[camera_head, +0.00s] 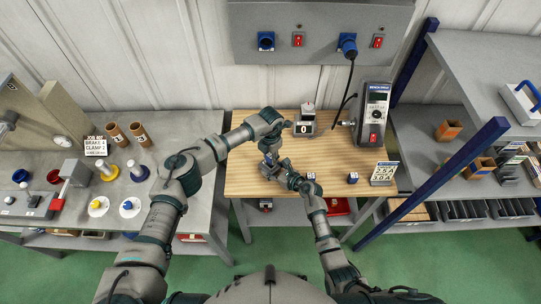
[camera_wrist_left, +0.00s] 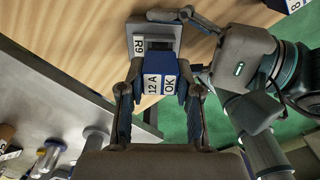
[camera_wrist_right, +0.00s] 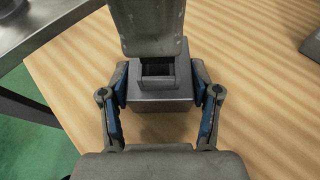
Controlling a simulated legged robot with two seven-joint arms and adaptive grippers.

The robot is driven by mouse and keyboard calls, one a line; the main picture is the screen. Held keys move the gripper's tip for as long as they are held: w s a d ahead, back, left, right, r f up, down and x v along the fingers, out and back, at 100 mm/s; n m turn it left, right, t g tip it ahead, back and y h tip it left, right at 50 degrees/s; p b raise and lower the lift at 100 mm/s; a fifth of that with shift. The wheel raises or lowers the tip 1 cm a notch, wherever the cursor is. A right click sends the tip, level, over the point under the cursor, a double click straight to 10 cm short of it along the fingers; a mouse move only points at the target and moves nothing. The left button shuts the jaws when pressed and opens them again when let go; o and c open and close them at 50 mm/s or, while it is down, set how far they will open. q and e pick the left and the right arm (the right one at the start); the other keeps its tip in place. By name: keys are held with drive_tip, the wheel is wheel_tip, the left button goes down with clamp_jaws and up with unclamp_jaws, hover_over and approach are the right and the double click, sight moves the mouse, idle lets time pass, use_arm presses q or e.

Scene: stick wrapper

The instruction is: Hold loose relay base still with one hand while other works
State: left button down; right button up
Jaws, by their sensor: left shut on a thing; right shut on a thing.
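The relay base (camera_wrist_right: 160,95) is a grey block with a dark square socket. It sits on the wooden table, with its R9 label in the left wrist view (camera_wrist_left: 139,45). My right gripper (camera_wrist_right: 160,92) is shut on the base's two sides. My left gripper (camera_wrist_left: 158,88) is shut on a blue relay block (camera_wrist_left: 158,72) labelled 12 A and OK. The relay is at the base's socket; I cannot tell whether it is seated. In the head view both grippers meet near the table's left part, and my left gripper (camera_head: 270,160) mostly hides the base.
A grey bench device (camera_head: 375,115) and a counter reading 0 (camera_head: 304,128) stand at the back.

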sight(270, 155)
use_arm(q)
drive_tip(key=shift+f, duration=1.05)
use_arm(e)
drive_tip(key=shift+f, duration=0.1)
use_arm(q)
drive_tip(key=c, duration=0.7)
unclamp_jaws()
wheel_tip(270, 155, up, 12)
drive_tip(key=shift+w+f, duration=0.1)
use_arm(e)
drive_tip(key=o, duration=1.4)
drive_tip(key=shift+o, duration=0.2)
